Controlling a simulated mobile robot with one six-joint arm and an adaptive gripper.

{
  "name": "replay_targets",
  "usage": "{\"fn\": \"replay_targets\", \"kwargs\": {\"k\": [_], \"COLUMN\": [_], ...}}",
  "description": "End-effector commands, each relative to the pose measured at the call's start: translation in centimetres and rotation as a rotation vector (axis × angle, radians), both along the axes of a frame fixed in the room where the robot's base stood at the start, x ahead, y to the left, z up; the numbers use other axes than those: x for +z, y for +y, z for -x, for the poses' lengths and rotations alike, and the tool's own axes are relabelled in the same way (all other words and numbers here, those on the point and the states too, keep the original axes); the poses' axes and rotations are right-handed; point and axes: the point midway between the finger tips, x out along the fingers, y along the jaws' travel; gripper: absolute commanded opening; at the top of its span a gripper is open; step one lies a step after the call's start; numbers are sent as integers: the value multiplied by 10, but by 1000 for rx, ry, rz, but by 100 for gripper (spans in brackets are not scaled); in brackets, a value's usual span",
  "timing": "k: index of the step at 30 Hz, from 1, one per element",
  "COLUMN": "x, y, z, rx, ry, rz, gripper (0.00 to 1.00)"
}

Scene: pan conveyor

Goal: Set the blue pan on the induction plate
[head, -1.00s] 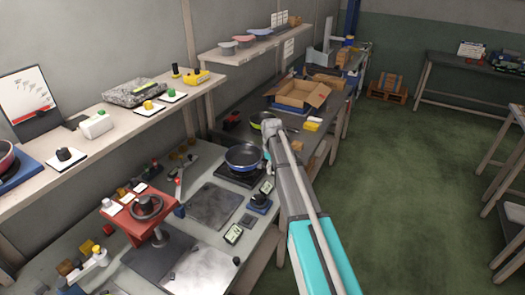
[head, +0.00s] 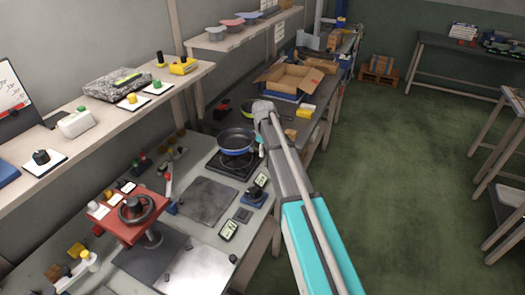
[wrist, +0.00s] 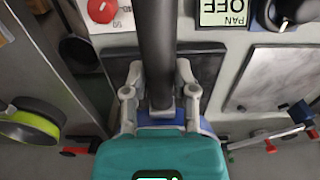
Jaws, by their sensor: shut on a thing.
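The blue pan (head: 236,140), with a dark inside and blue outer side, is over the black induction plate (head: 229,170) in the head view. I cannot tell whether it touches the plate. My gripper (head: 261,148) is at the pan's right side. In the wrist view my gripper (wrist: 160,92) is shut on the pan's dark handle (wrist: 157,45), which runs up the picture. A bit of the blue pan body (wrist: 211,138) shows below the fingers; the teal gripper body hides most of the pan.
A red stand with a handwheel (head: 135,208) and a grey mat (head: 206,200) are nearer. A display reading PAN OFF (wrist: 224,12) and a red knob (wrist: 102,10) are close to the handle. A green pan (wrist: 30,122) and an open cardboard box (head: 290,78) are beyond.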

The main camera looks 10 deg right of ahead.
Motion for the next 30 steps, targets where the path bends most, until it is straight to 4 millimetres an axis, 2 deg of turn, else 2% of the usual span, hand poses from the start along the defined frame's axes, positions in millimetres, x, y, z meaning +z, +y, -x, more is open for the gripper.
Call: {"fn": "replay_targets", "kwargs": {"k": [21, 30], "x": [-51, -62], "y": [3, 3], "z": [0, 0], "rx": [3, 3], "ry": [-1, -1], "rz": [-1, -1], "gripper": [0, 0]}}
